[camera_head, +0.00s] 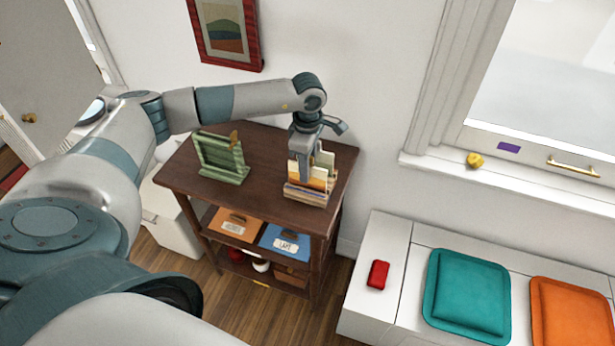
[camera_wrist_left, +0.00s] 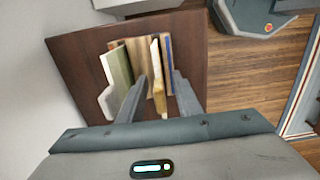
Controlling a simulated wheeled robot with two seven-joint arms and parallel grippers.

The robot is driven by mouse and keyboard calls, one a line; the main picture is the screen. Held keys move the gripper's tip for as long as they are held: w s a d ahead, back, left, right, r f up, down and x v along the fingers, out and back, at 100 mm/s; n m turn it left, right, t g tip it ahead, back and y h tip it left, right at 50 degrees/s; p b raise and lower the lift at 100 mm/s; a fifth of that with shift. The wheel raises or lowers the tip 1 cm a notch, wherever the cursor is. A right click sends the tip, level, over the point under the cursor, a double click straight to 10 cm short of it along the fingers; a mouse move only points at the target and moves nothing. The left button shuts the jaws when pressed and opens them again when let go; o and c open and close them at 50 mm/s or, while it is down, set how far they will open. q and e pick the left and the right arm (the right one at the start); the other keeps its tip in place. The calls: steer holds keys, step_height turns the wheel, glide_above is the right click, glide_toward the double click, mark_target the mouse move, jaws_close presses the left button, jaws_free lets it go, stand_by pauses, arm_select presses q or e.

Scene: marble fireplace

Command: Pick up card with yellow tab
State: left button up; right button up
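A small wooden card holder (camera_head: 306,197) stands on the right part of a dark brown shelf top. It holds several upright cards in cream, green and yellow-orange. A card with a yellowish edge (camera_wrist_left: 157,80) stands among them in the left wrist view; a yellow-orange card (camera_head: 308,183) shows at the front of the holder in the head view. My left gripper (camera_wrist_left: 160,82) points down into the cards, its two fingers apart, with the yellowish card between them. I cannot tell whether the fingers touch it. The lower card edges are hidden. My right gripper is out of view.
A green slatted rack (camera_head: 220,157) stands on the left of the shelf top (camera_head: 262,152). Orange (camera_head: 235,224) and blue (camera_head: 285,243) labelled boxes sit on the shelf below. A window sill and a white bench with a red item (camera_head: 377,274) are at the right.

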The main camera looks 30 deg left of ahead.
arm_select(q)
jaws_close()
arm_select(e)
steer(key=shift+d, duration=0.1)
arm_select(q)
steer(key=shift+r, duration=0.15)
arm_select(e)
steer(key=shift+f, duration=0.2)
